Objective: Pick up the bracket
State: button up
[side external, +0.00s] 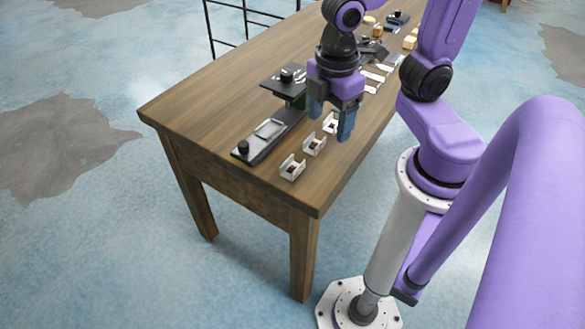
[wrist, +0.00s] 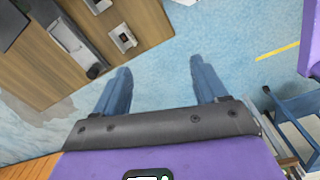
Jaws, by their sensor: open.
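Several small white U-shaped brackets are in view. In the side view, three stand in a row near the table's front edge: a near one (side external: 292,168), a middle one (side external: 314,145) and a far one (side external: 331,123). Which one the task means, I cannot tell. My gripper (side external: 332,124) is open, fingers pointing down, close to the far bracket and partly covering it. In the wrist view, my gripper (wrist: 159,64) has nothing between its fingers but blue floor behind. A bracket (wrist: 123,38) lies left of the fingers, and another bracket (wrist: 98,4) is cut by the top edge.
A dark fixture (side external: 248,151) with a knob and light tray lies along the brackets' left side. A raised black plate (side external: 283,79) stands behind it. Parts and wooden blocks (side external: 410,42) crowd the far table end. The near left of the wooden table (side external: 192,107) is clear.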

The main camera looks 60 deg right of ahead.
jog(key=w+f+n+h, duration=0.1)
jog(key=w+f+n, duration=0.2)
jog(key=w, duration=0.6)
send_over(293, 169)
jog(key=shift+n, duration=0.4)
jog(key=f, duration=1.1)
jog(key=shift+a, duration=0.25)
jog(key=shift+d+f, duration=0.1)
jog(key=shift+f, duration=3)
jog(key=shift+c, duration=0.3)
jog(key=c, duration=1.2)
jog(key=shift+r, duration=0.1)
